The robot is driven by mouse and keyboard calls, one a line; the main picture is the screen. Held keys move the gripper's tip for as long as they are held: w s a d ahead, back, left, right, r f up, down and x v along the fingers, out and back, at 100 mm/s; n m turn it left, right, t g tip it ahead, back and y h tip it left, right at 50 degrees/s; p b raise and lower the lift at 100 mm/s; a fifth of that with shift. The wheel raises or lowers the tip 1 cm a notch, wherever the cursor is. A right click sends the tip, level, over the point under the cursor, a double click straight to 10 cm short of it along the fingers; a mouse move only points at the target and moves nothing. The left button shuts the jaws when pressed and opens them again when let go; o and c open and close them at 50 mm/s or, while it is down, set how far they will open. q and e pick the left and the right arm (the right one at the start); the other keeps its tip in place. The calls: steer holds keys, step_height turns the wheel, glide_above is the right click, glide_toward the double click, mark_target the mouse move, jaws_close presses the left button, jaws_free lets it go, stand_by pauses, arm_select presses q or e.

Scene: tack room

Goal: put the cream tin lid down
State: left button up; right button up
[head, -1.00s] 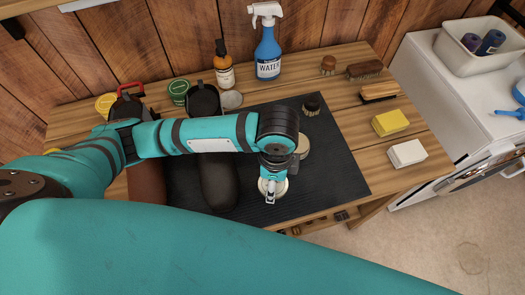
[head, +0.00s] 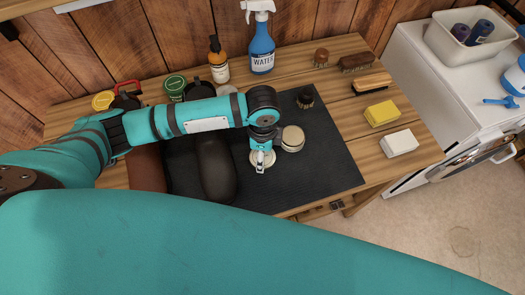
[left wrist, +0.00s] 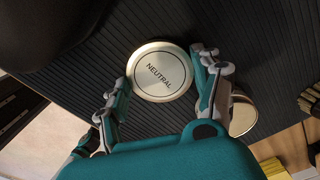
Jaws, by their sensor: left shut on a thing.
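The cream tin lid (left wrist: 160,72) is a round pale metal disc marked NEUTRAL. In the left wrist view it sits between the two fingers of my left gripper (left wrist: 160,80), which is shut on its rim. In the head view the lid (head: 262,163) is under my left gripper (head: 262,158), over the black mat (head: 310,170). I cannot tell whether it touches the mat. The cream tin (head: 293,139) stands on the mat just right of the lid; in the left wrist view the tin (left wrist: 243,118) is partly hidden behind a finger. My right gripper is not in view.
A dark brush (head: 305,97) stands behind the tin. Black (head: 215,168) and brown (head: 146,165) boots lie left. A yellow sponge (head: 382,113) and white block (head: 399,143) are right of the mat. A spray bottle (head: 262,45) stands behind. The mat's right front is clear.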

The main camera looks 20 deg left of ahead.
arm_select(q)
steer(key=shift+f, duration=0.1)
steer(key=shift+f, duration=0.25)
steer(key=o, duration=0.8)
step_height(320, 180, up, 13)
steer(key=shift+f+b, duration=0.1)
steer(key=shift+b, duration=0.7)
